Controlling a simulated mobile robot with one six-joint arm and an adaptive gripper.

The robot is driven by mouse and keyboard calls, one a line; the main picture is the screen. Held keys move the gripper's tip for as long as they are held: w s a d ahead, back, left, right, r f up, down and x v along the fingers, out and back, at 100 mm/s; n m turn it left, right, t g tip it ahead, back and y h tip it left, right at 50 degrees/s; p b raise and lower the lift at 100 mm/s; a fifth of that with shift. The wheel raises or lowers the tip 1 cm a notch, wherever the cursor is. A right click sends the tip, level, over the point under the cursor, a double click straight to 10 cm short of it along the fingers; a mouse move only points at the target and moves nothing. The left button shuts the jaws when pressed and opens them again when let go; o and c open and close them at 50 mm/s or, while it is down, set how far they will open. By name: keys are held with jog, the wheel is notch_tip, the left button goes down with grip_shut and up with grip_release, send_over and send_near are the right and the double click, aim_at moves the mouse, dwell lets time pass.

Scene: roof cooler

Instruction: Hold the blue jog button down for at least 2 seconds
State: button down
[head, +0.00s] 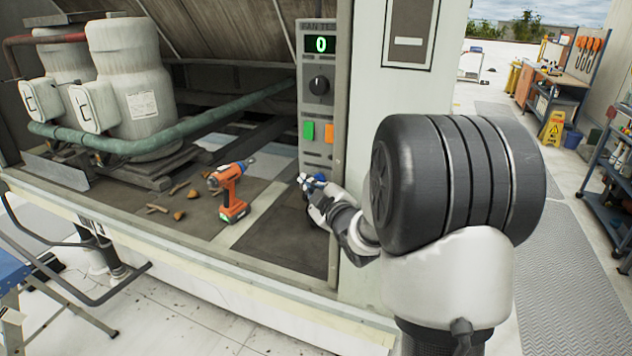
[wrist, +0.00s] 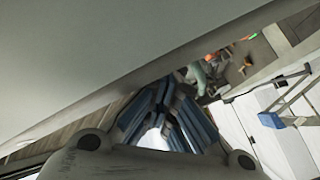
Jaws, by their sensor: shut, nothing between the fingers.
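The grey control panel (head: 312,75) stands upright at the right end of the open bay in the head view. It has a display reading 0 (head: 320,44), a black knob (head: 319,85), a green button (head: 309,131) and an orange button (head: 329,133). My gripper (head: 304,179) is shut and empty, low at the panel's foot, below these buttons. Its blue fingers also show in the wrist view (wrist: 168,90). I cannot make out the blue jog button apart from the blue fingers; it may be hidden behind them. Whether the fingertips touch the panel is unclear.
An orange drill (head: 229,190) stands on the bay floor left of the panel, with small brown scraps (head: 178,187) nearby. White compressor tanks (head: 130,85) and a green pipe (head: 190,125) fill the left. A pale wall (wrist: 70,60) lies close across the wrist view.

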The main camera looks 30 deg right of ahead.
jog(key=shift+d+r, duration=0.2)
jog(key=shift+d, duration=0.3)
jog(key=shift+s+f+b, duration=0.1)
jog(key=shift+f+b, duration=0.1)
jog(key=shift+b, duration=0.35)
jog(key=shift+s+a+f, duration=0.1)
jog(key=shift+a, duration=0.05)
jog(key=shift+s+a+b, duration=1.15)
jog(key=shift+s+a, duration=0.4)
jog(key=shift+a, duration=0.3)
